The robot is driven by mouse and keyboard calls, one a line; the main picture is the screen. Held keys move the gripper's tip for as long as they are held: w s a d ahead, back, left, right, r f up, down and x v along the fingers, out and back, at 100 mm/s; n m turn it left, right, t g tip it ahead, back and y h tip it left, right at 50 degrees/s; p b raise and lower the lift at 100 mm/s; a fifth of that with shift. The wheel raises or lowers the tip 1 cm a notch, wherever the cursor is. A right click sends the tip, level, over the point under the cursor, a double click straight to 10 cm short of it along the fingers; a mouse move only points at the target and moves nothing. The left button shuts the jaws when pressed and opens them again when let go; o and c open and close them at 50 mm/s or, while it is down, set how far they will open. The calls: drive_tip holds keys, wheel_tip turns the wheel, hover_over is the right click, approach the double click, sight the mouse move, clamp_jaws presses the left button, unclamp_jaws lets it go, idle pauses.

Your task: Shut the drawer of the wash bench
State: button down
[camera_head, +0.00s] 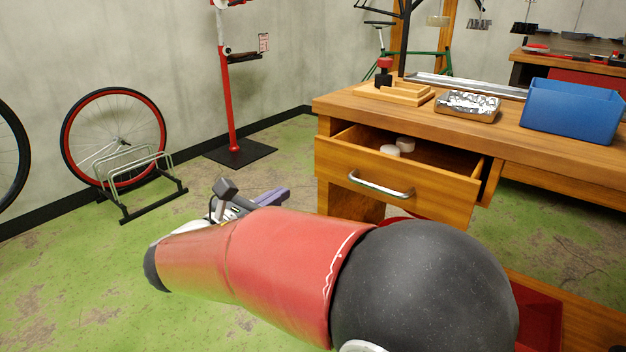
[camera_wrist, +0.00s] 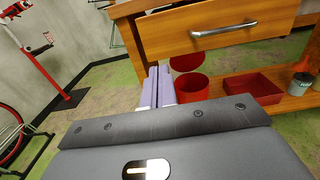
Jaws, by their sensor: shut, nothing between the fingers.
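The wash bench (camera_head: 480,105) is wooden, with its drawer (camera_head: 430,190) pulled out and a silver bar handle (camera_head: 380,186) on the front. White round pieces (camera_head: 397,146) lie inside the drawer. In the wrist view the drawer front (camera_wrist: 190,42) and its handle (camera_wrist: 224,28) show at the top. My gripper (camera_head: 280,195) has pale purple fingers and is shut and empty. It is left of the drawer front and lower in the head view, apart from it. In the wrist view the fingers (camera_wrist: 160,85) point forward, below and left of the handle.
A blue bin (camera_head: 570,108), a foil tray (camera_head: 467,106) and a wooden tray (camera_head: 395,91) stand on the bench top. Below the drawer, a red bucket (camera_wrist: 192,87) and a red tray (camera_wrist: 252,84) sit on a low shelf. A red repair stand (camera_head: 228,90) and a wheel rack (camera_head: 140,185) are at left.

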sight(330, 163)
drive_tip(key=p+x, duration=0.1)
drive_tip(key=x, duration=1.3)
drive_tip(key=shift+f, duration=0.1)
